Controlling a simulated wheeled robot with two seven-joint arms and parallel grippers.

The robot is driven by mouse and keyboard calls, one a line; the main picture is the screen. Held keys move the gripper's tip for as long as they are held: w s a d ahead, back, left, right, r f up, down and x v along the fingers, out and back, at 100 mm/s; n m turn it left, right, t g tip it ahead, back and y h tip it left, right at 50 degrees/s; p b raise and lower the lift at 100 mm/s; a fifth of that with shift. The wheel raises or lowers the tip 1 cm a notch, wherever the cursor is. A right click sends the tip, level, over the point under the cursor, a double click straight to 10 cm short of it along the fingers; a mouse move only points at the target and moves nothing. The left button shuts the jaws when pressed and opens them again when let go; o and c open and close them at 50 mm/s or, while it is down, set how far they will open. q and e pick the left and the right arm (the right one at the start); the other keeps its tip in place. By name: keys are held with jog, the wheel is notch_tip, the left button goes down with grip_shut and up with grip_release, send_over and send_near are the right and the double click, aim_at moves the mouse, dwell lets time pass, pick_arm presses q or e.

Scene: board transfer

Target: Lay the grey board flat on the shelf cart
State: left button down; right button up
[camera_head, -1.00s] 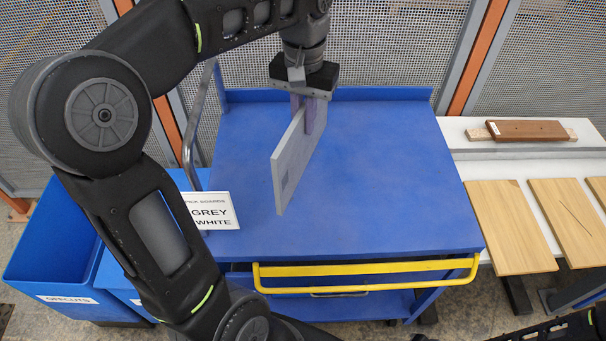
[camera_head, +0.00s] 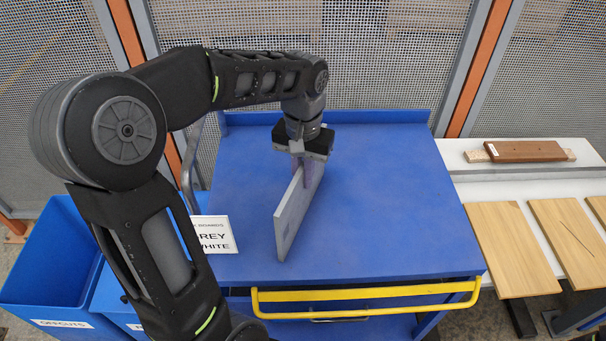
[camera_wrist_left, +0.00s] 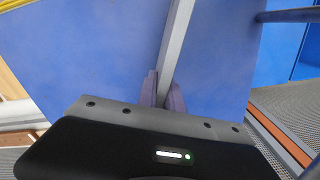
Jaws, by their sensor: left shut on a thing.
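The grey board (camera_head: 291,217) stands on edge, its broad face upright, over the blue top of the shelf cart (camera_head: 390,200). My left gripper (camera_head: 304,172) is shut on the upper part of the board near its far end. In the left wrist view the fingers (camera_wrist_left: 163,92) pinch the thin edge of the grey board (camera_wrist_left: 178,38). The board's lower edge is at or just above the cart top; I cannot tell if it touches. My right gripper is not in view.
A sign (camera_head: 213,235) reading grey and white stands at the cart's left edge. A yellow handle (camera_head: 365,293) runs along the front. A blue offcuts bin (camera_head: 50,265) is at left. Wooden boards (camera_head: 511,245) lie on a white table at right. The cart top is otherwise clear.

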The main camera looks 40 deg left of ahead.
pick_arm(q)
jog(key=shift+f, duration=0.15)
jog(key=c, duration=1.9)
grip_release()
jog(key=shift+f, duration=0.1)
jog(key=shift+c, duration=0.2)
jog(key=o, duration=0.5)
jog(key=shift+c, duration=0.2)
notch_tip(320, 180, up, 9)
jog(key=shift+f, duration=0.1)
notch_tip(320, 180, up, 3)
jog(key=shift+r+p, duration=0.1)
jog(key=shift+p, duration=1)
jog(key=shift+r, duration=0.25)
